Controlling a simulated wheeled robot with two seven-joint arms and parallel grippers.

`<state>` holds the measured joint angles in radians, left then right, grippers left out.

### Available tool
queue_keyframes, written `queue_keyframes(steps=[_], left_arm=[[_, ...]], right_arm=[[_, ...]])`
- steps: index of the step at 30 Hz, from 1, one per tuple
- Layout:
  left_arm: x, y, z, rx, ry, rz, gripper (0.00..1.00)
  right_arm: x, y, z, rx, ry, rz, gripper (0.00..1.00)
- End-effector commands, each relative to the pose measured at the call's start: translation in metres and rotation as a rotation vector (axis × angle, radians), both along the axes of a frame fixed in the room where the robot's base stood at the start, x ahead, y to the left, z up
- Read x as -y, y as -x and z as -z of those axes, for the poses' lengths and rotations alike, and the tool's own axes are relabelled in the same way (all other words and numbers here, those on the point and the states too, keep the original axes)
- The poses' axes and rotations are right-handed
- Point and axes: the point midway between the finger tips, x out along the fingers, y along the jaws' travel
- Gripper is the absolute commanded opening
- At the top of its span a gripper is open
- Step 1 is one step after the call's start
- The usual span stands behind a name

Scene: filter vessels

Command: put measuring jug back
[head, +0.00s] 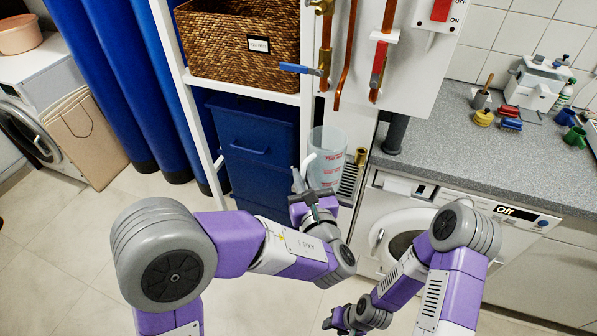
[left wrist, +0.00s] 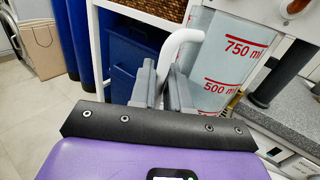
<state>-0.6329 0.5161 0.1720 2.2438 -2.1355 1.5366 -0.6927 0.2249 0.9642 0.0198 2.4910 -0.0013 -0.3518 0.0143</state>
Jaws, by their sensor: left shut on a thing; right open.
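The measuring jug (head: 328,158) is clear with red marks and a white handle. It is upright in front of the wall panel, beside the blue bin. In the left wrist view the jug (left wrist: 222,62) shows red 750 ml and 500 ml marks. My left gripper (head: 304,183) is shut on the jug's handle, with the jug to its right; the fingers (left wrist: 163,85) hide the handle's lower part. Whether the jug's base rests on anything is hidden. My right gripper (head: 338,320) is open and empty, low at the bottom edge.
A blue bin (head: 255,140) stands under a wicker basket (head: 235,45) on the white shelf. A brass fitting (head: 361,156) and dark grate (head: 349,178) are close right of the jug. The grey worktop (head: 430,150) and washing machine (head: 400,226) lie farther right. Pipes with valves run above.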

Motion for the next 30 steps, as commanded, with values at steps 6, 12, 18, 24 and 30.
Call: queue_keyframes(steps=[6,12,18,24,30], left_arm=[[-0.011,-0.039,0.001,0.001,0.001,-0.002,0.00],[-0.014,-0.052,0.000,0.001,0.001,-0.001,0.00],[-0.016,-0.059,0.027,-0.003,-0.002,0.001,0.00],[-0.016,-0.058,0.036,0.001,0.002,0.000,0.00],[-0.016,-0.058,0.036,0.001,0.002,0.000,0.00]], right_arm=[[0.000,0.000,0.006,0.000,0.000,0.000,0.43],[0.000,0.000,0.007,0.000,0.000,0.000,0.43],[0.000,0.000,0.021,0.000,0.000,0.000,0.43],[0.000,0.000,0.024,0.000,0.000,0.000,0.43],[0.000,0.000,0.025,0.000,0.000,0.000,0.43]])
